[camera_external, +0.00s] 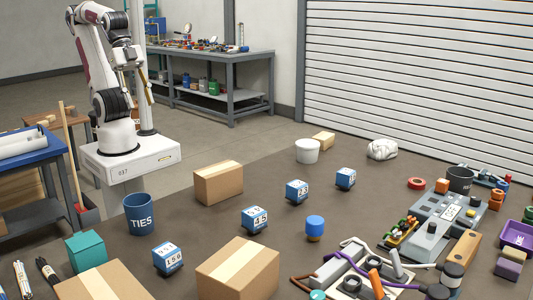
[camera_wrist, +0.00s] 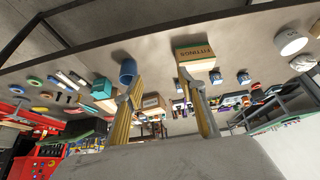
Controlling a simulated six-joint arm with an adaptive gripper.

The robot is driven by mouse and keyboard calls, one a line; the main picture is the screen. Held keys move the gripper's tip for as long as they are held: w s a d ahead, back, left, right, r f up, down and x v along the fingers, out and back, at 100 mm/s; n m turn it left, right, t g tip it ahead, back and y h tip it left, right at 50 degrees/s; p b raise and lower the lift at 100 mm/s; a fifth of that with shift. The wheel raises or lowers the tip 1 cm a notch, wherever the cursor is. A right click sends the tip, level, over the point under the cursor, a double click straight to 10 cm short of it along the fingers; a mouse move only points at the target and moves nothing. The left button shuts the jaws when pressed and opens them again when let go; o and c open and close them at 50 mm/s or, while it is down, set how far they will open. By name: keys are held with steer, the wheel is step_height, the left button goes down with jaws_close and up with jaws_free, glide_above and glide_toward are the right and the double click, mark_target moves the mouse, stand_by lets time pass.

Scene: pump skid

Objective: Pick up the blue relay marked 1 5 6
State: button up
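Several blue-and-white relay cubes stand on the dark brown table. The nearest relay (camera_external: 168,258) is at the front left and appears to show 1 5 6 on its front face. A second relay (camera_external: 255,218) shows what looks like 4 5. A third relay (camera_external: 297,190) and a fourth relay (camera_external: 346,178) stand farther back; their marks are hard to read. My gripper (camera_wrist: 160,78) shows two yellowish fingers well apart with nothing between them. In the external view it hangs near my raised arm at upper left, far from the relays.
A blue TIES cup (camera_external: 139,214) and a teal box (camera_external: 86,252) stand left of the nearest relay. A large cardboard box (camera_external: 238,268) stands to its right, another (camera_external: 102,282) at front left. A smaller box (camera_external: 218,183) stands behind. Hoses and equipment crowd the right.

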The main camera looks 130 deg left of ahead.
steer(key=o, duration=0.4)
